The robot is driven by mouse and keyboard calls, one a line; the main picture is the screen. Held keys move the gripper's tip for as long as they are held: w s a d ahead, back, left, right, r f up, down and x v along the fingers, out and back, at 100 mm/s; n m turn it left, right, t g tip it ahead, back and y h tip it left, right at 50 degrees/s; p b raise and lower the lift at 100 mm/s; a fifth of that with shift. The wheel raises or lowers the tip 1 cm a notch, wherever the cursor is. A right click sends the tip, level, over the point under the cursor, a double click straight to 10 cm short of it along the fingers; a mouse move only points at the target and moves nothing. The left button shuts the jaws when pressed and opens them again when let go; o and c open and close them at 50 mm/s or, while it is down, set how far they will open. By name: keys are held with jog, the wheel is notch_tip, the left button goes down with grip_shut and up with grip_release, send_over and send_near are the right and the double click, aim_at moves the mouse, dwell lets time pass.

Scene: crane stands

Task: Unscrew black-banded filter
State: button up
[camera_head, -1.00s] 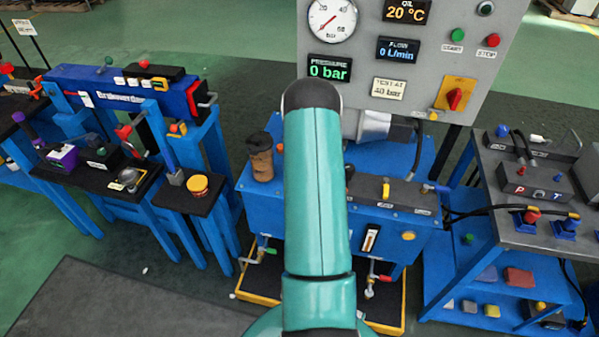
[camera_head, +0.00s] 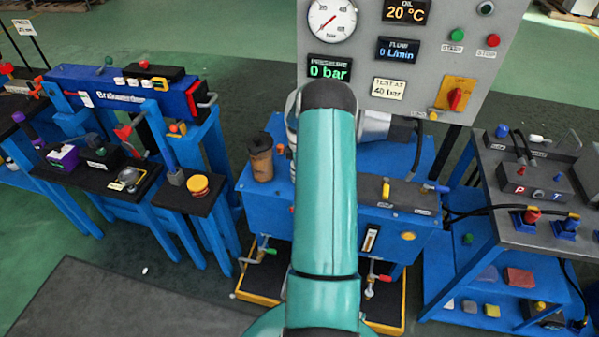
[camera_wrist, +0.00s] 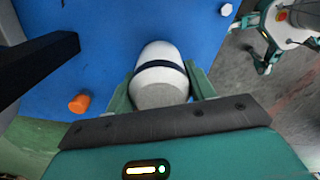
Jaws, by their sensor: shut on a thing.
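The black-banded filter (camera_wrist: 160,92) is a white-grey rounded cylinder with a dark band around its middle, seen in the wrist view against the blue stand. My gripper (camera_wrist: 160,88) is shut on it, with one green finger on each side of its body. In the head view my arm covers the middle of the stand, and the filter and my gripper are hidden behind it.
The blue stand (camera_head: 270,205) carries a brown-black cylinder (camera_head: 260,157) and a grey gauge panel (camera_head: 455,25). An orange knob (camera_wrist: 79,103) and a black bar (camera_wrist: 38,66) are left of the filter. A dark bench (camera_head: 540,225) stands at right.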

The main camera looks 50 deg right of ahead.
jog(key=n, duration=0.3)
jog(key=shift+d+r, duration=0.1)
jog(key=shift+n, duration=0.9)
jog(key=n, duration=0.3)
jog(key=o, duration=1.3)
jog(key=shift+c, duration=1.1)
